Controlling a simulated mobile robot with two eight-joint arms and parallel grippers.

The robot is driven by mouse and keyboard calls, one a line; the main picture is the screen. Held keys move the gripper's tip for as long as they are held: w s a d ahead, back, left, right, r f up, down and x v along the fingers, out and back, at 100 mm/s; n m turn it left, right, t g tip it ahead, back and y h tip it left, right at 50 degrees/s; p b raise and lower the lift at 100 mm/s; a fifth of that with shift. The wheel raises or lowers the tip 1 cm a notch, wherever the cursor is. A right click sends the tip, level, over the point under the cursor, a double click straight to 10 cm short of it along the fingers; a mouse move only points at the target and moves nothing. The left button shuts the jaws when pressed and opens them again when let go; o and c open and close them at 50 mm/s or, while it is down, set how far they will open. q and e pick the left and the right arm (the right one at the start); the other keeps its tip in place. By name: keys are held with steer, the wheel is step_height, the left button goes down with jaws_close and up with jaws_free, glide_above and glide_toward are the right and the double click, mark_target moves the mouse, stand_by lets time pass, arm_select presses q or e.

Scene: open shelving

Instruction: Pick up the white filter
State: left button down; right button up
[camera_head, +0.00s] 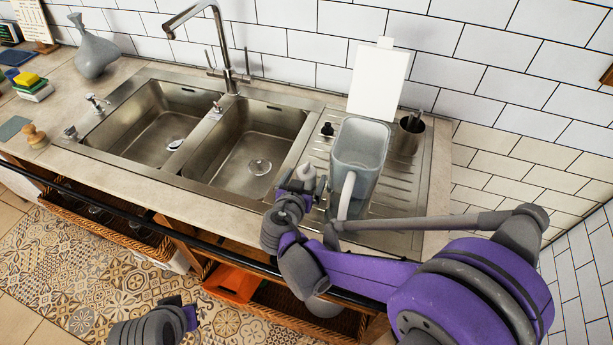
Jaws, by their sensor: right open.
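A grey-white filter jug (361,148) with a pale handle stands upright on the ribbed drainboard, right of the two sink basins. My right forearm covers the area below the jug's handle.
A white board (378,82) leans on the wall behind the jug. A metal cup with utensils (410,133) stands right of it. The tall faucet (226,50) rises behind the basins. A dark rail (150,210) runs along the counter front.

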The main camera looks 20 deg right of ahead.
mark_target(306, 173)
steer(key=x, duration=0.3)
steer(key=shift+w+f, duration=0.25)
steer(key=shift+a, duration=0.1)
steer(key=c, duration=1.5)
